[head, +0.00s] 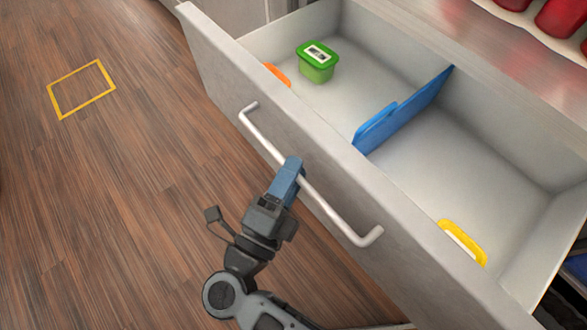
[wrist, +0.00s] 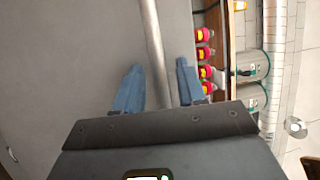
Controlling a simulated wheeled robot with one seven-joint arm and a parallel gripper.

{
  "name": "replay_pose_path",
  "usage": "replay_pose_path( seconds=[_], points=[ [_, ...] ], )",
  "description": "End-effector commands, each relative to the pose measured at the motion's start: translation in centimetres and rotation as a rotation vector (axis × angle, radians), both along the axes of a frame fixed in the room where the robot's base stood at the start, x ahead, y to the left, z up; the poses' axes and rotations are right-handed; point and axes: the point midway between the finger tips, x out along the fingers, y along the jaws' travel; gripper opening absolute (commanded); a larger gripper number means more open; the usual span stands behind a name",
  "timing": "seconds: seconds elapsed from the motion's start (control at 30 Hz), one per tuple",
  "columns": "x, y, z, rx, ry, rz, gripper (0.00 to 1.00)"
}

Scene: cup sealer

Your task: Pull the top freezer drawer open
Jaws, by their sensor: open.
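The top freezer drawer (head: 210,50) stands well open in the head view, with its grey front facing the lower left. Its silver bar handle (head: 330,210) runs along that front. My gripper (head: 291,176) is at the middle of the handle. In the wrist view the open fingers (wrist: 157,88) stand on either side of the handle bar (wrist: 152,45), with a gap between bar and fingers. Whether a finger touches the bar in the head view is hard to tell.
Inside the drawer are a green-lidded tub (head: 317,62), an orange item (head: 277,74), a blue divider (head: 400,112) and a yellow-lidded item (head: 463,242). Red items (head: 560,18) stand on a surface behind. The wooden floor at left is clear, with a yellow square outline (head: 82,89).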

Motion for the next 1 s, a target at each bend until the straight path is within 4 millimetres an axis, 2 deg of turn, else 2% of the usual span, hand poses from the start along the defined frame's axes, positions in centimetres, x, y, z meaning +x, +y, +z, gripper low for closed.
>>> replay_pose_path(
  seconds=[0.3,0.43,1.0],
  points=[
    [-4.3,2.6,-1.2,0.000,0.000,0.004,0.40],
    [-5.4,3.3,-1.3,0.000,0.001,0.003,0.40],
    [-5.9,3.5,-1.3,-0.001,0.002,0.002,0.40]
  ],
)
